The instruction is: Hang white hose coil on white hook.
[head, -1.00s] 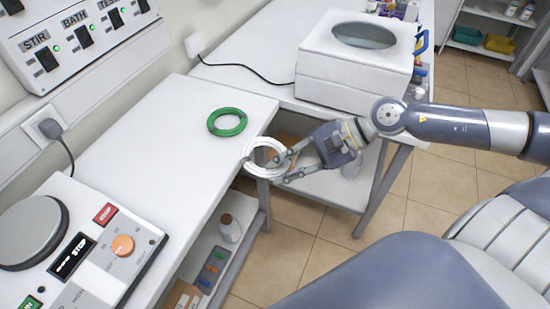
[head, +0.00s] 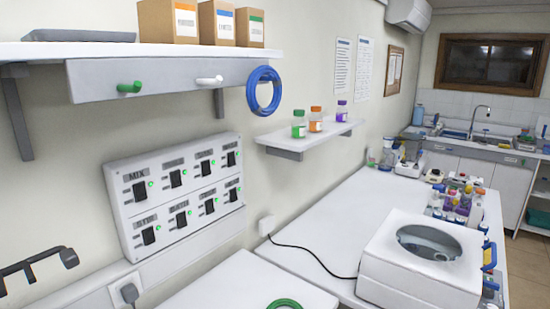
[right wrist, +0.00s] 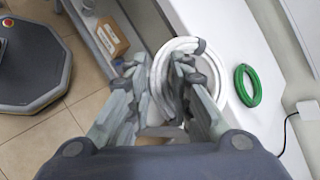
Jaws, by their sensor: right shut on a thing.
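The white hook (head: 209,80) sticks out of the grey rail under the wall shelf in the head view, and nothing hangs on it. The white hose coil (right wrist: 163,75) shows in the right wrist view, between the fingers of my right gripper (right wrist: 158,80). My right gripper is shut on the coil's near side and holds it over the edge of the white table. The coil and my right gripper are outside the head view now.
A green hook (head: 130,87) is left of the white one, and a blue coil (head: 263,91) hangs to its right. A green coil (right wrist: 247,85) lies on the table. Boxes (head: 216,22) stand on the shelf above. A switch panel (head: 174,196) is below.

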